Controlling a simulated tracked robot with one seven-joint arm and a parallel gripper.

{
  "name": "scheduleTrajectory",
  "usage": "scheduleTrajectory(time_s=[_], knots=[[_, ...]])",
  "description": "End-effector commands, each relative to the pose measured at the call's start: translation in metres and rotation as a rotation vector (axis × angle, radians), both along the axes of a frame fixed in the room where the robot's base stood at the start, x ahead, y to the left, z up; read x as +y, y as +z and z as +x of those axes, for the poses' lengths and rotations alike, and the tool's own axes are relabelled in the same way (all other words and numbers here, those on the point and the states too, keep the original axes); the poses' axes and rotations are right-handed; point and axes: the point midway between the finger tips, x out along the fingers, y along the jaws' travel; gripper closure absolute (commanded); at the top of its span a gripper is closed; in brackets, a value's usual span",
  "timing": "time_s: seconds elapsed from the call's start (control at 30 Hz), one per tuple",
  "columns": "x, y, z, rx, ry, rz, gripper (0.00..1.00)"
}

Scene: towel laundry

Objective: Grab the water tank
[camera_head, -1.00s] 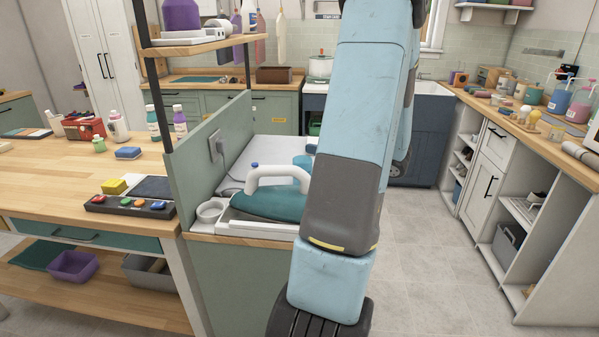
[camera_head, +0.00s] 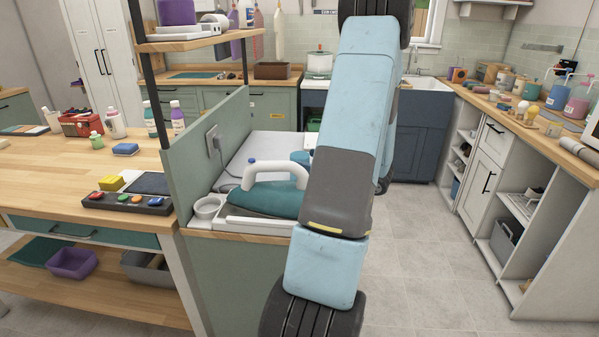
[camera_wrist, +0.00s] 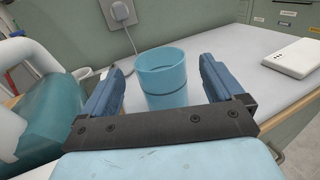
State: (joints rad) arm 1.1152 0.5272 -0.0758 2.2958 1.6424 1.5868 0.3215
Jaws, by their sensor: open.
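The water tank (camera_wrist: 164,83), a light blue open-topped cylinder with a dark band, stands upright on the white surface in the wrist view. My gripper (camera_wrist: 161,66) is open, with one blue finger on each side of the tank. Gaps show between the fingers and the tank; how deep the fingers reach around it I cannot tell. In the head view a small part of the blue tank (camera_head: 298,157) shows behind the iron, partly covered by my arm. My gripper is hidden there.
A teal iron (camera_head: 268,198) with a white handle is close left of my gripper, and also shows in the wrist view (camera_wrist: 48,112). A green panel with a socket (camera_head: 213,140) rises behind. A white flat box (camera_wrist: 297,58) lies to the right.

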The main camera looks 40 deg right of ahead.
Motion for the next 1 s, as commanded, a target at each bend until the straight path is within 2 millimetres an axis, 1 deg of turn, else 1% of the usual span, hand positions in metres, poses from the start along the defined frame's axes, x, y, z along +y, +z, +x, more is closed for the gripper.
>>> scheduleTrajectory(time_s=[0.03, 0.1, 0.2, 0.3, 0.4, 0.6, 0.67, 1.0], knots=[[0.003, 0.000, 0.009, -0.001, 0.003, 0.000, 0.06], [0.007, 0.000, 0.019, 0.000, 0.003, 0.000, 0.06], [0.011, 0.000, 0.031, -0.001, 0.002, 0.000, 0.06], [0.013, 0.000, 0.039, 0.000, 0.001, 0.000, 0.06], [0.015, 0.000, 0.043, 0.000, 0.000, 0.000, 0.06], [0.014, 0.000, 0.043, 0.000, 0.000, 0.000, 0.06], [0.014, 0.000, 0.043, 0.000, -0.001, 0.000, 0.10], [0.014, 0.000, 0.043, 0.000, 0.000, 0.000, 0.43]])
